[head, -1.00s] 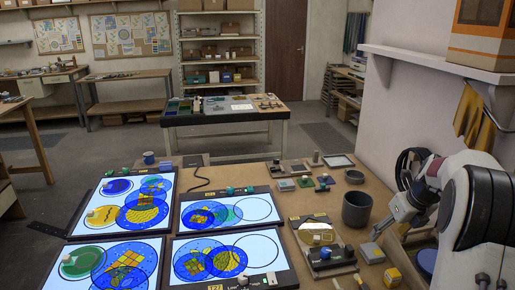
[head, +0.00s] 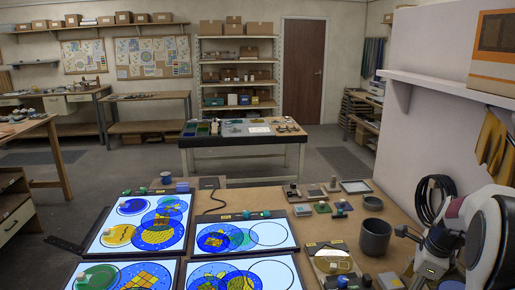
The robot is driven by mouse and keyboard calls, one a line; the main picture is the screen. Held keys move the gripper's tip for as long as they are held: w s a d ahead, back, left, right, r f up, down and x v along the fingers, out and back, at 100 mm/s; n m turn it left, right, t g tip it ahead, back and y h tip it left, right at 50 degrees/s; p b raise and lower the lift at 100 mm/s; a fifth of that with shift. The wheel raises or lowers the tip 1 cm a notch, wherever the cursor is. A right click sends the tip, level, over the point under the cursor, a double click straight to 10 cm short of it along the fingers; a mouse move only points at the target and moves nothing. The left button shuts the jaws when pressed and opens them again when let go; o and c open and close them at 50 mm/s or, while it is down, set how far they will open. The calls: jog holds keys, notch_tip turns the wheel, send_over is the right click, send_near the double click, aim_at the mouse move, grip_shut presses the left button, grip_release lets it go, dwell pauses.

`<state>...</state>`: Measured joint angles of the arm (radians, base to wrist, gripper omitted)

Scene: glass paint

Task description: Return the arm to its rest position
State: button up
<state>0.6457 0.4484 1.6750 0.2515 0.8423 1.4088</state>
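My arm stands at the right edge in the head view, with its white and dark links folded low. My gripper (head: 425,262) hangs at the lower right, right of the dark grey cup (head: 375,238) and apart from it. The fingers are small and partly cut off from clear view, so I cannot tell whether they are open or shut. I see nothing clearly held in it.
Light panels (head: 235,243) with coloured glass discs cover the workbench's left and middle. A shelf (head: 450,88) juts from the right wall above my arm. A black coil (head: 433,198) hangs behind the arm.

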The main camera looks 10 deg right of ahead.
jog(key=s+a+r+n+t, duration=0.1)
jog(key=s+a+r+n, duration=0.3)
jog(key=s+a+n, duration=0.4)
jog(key=s+a+r+n, duration=0.4)
jog(key=s+a+n, duration=0.4)
jog(key=a, duration=0.4)
jog(key=s+a+r+n+t, duration=0.1)
jog(key=s+a+r+n, duration=0.3)
jog(key=s+a+n, duration=0.5)
jog(key=shift+s+a+t, duration=0.25)
jog(key=shift+a+t, duration=0.05)
jog(key=shift+a, duration=0.1)
dwell(0.5)
